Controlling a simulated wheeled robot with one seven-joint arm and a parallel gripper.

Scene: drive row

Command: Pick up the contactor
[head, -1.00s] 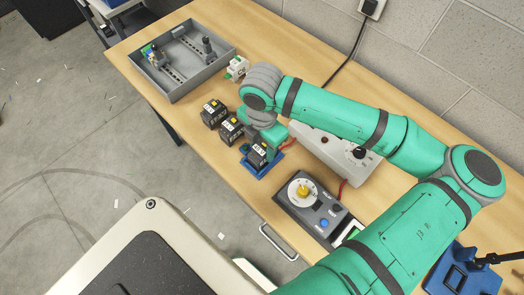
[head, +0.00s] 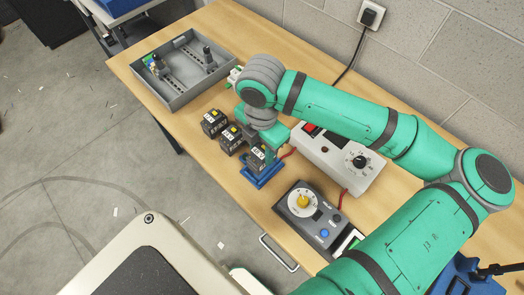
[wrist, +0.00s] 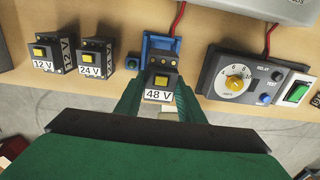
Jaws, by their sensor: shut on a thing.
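The 48 V contactor (head: 257,158), a dark block with a yellow button and a white label, is held in my gripper (wrist: 160,84). In the wrist view the contactor (wrist: 159,82) sits between the two green fingers, label facing the camera. It appears slightly raised above the blue stand (head: 264,178); the stand (wrist: 160,44) also shows behind it in the wrist view. A 24 V contactor (head: 231,140) and a 12 V contactor (head: 213,123) stand in a row to its left. My wrist partly hides the fingers in the head view.
A dark dial box (head: 308,213) stands to the right near the table's front edge. Behind it is a grey-white supply box (head: 346,163) with a red lead. A grey tray (head: 176,95) with rails lies at the far left. A wall socket (head: 371,15) is behind.

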